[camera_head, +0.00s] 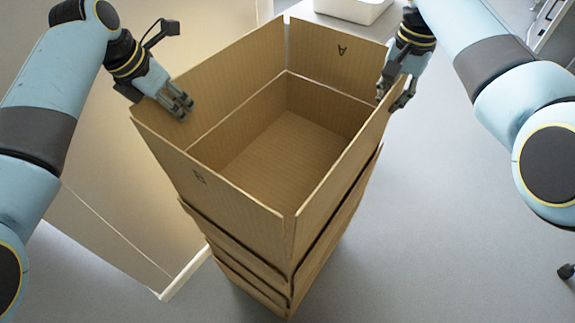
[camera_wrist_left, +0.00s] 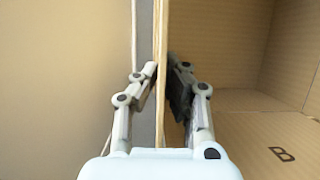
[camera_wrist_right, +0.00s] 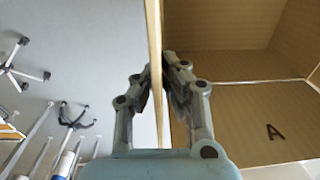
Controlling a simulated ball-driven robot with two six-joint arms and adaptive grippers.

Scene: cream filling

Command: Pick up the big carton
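The big carton (camera_head: 235,195) is an open brown cardboard box, upright on top of a stack, with an empty inside. My left gripper (camera_head: 178,104) is at its left wall. In the left wrist view the fingers close around that wall (camera_wrist_left: 161,60), one on each side. My right gripper (camera_head: 394,92) is at the right wall. In the right wrist view its fingers close around that wall (camera_wrist_right: 154,40), one inside and one outside. Letters are printed on the carton's end walls.
More brown cartons (camera_head: 245,262) are stacked under the top one. A white tray (camera_head: 352,10) is behind the stack. A beige panel or table (camera_head: 105,205) is close on the left. Grey floor (camera_head: 440,240) is clear on the right; stool-like legs (camera_wrist_right: 25,65) show beyond.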

